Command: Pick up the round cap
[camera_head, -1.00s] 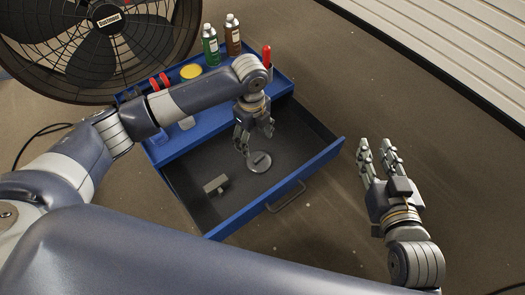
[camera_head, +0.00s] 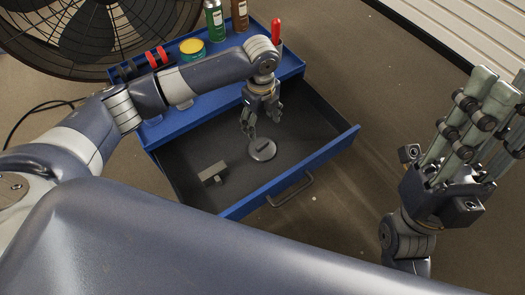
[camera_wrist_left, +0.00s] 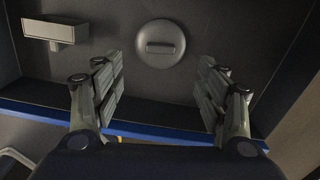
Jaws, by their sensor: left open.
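The round cap (camera_head: 266,151) is a grey disc with a raised bar across its middle. It lies on the floor of the open blue drawer (camera_head: 290,186). My left gripper (camera_head: 262,126) is open and empty, pointing down just above the cap. In the left wrist view the cap (camera_wrist_left: 160,43) lies beyond the parted fingertips of my left gripper (camera_wrist_left: 160,80), centred between them and apart from them. My right gripper (camera_head: 500,85) is open and empty, raised at the right with fingers pointing up, outside the drawer.
A small grey block-like part (camera_head: 211,172) lies in the drawer left of the cap; it also shows in the left wrist view (camera_wrist_left: 56,31). Bottles, a yellow-topped tin (camera_head: 192,48) and red-handled tools stand on the blue cabinet top. A large fan (camera_head: 95,30) stands at upper left.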

